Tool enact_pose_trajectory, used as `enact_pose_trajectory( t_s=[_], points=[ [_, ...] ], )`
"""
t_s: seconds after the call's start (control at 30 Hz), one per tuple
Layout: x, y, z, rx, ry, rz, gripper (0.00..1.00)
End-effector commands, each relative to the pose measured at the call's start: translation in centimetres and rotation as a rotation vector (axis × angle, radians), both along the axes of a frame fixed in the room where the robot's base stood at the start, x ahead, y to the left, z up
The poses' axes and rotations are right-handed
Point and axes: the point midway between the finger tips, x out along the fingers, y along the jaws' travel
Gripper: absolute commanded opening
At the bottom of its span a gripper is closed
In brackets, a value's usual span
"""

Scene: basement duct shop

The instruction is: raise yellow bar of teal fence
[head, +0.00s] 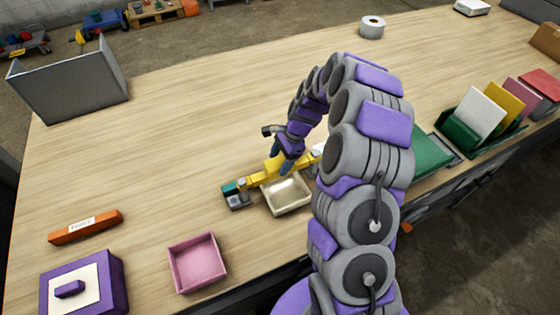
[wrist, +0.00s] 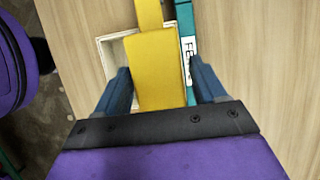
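The yellow bar (head: 264,174) lies low across the front of the workbench, over a small grey base with a teal block (head: 231,188) at its left end. In the wrist view the wide part of the yellow bar (wrist: 160,72) sits between the two blue fingers of my gripper (wrist: 161,66). The fingers stand apart, one on each side, with small gaps to the bar. The teal fence (wrist: 184,25), with a white label, runs beside the bar near the right finger. In the head view my gripper (head: 283,157) is over the bar; my arm hides the bar's right end.
A cream tray (head: 287,208) lies just in front of the bar. A pink tray (head: 219,262), purple box (head: 117,272) and orange block (head: 84,229) are at the front left. A grey angled sheet (head: 78,92) stands far left. The bench behind the bar is mostly clear.

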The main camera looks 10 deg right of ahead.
Motion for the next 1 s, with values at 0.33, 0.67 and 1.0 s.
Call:
enact_pose_trajectory(
  t_s=[0.33,0.67,1.0],
  points=[
    [-0.1,0.0,-0.2,0.000,0.008,0.002,0.83],
    [0.3,-1.5,3.4,0.000,0.005,0.000,0.83],
    [1.0,-4.3,10.5,-0.001,0.005,0.001,0.83]
  ],
)
